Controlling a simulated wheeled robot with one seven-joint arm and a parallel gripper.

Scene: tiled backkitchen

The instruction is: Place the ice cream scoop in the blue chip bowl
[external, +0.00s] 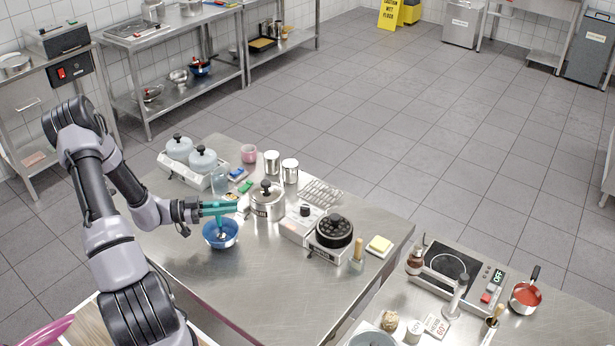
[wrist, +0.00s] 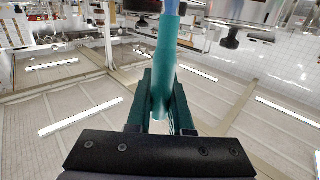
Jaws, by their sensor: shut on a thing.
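The blue chip bowl (external: 209,238) stands on the steel table near its left edge. My gripper (external: 226,208), with teal fingers, is just above the bowl. It is shut on the ice cream scoop (external: 222,224), which points down over the bowl with its pale lower end within the rim's outline. I cannot tell whether the scoop touches the bowl's inside. In the wrist view the scoop's teal handle (wrist: 166,60) is pinched between the fingers of my gripper (wrist: 162,105); the bowl is not clearly seen there.
A lidded pot (external: 267,204) stands right of my gripper. A blue and white box (external: 237,174) and a green item (external: 246,187) lie behind it. The table in front of the bowl (external: 235,285) is clear.

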